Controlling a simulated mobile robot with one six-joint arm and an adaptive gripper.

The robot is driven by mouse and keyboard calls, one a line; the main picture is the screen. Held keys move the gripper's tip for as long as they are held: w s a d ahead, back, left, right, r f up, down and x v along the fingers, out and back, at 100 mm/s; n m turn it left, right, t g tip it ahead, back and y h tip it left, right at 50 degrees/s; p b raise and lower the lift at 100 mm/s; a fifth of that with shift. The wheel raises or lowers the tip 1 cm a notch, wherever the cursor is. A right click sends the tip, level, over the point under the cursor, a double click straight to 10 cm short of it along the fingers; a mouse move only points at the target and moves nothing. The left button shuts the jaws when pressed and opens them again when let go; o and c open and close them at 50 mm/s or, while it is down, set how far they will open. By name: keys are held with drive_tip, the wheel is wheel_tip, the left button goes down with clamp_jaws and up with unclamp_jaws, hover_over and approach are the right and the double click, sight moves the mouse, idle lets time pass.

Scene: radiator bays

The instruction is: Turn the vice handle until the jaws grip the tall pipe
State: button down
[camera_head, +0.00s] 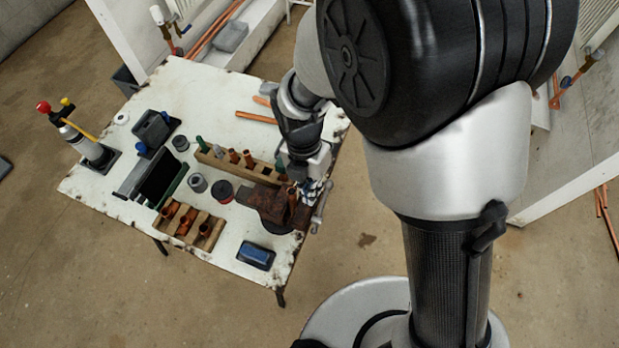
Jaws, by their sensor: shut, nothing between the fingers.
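The rusty brown vice (262,203) stands near the right edge of the white table. A copper pipe (292,199) stands upright at the vice's right end; I cannot tell whether the jaws touch it. The grey vice handle (321,205) slants at the vice's right side, just past the table edge. My gripper (311,188) is shut and points down beside the vice, close to the upper end of the handle. No object shows between its fingers. Whether the fingertips touch the handle is too small to tell. My arm hides part of the table's far right corner.
On the white table (215,262) stand a wooden rack (236,171) of copper fittings, a second wooden block (187,225), a dark open toolbox (155,180), a blue box (256,255) and a torch (85,146). Loose copper pipes (255,117) lie at the back. Floor is clear in front.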

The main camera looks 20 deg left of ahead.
sight(322, 202)
drive_tip(key=f, duration=0.2)
drive_tip(key=w+d+f+b, duration=0.1)
drive_tip(key=f, duration=0.2)
drive_tip(key=w+f, duration=0.1)
drive_tip(key=f, duration=0.1)
drive_tip(key=shift+d+f+b, duration=0.2)
drive_tip(key=shift+f+b, duration=0.1)
drive_tip(key=shift+b, duration=0.1)
drive_tip(key=shift+w, duration=0.1)
drive_tip(key=shift+w+d+f, duration=0.15)
drive_tip(key=shift+w+f, duration=0.35)
drive_tip(key=shift+w, duration=0.15)
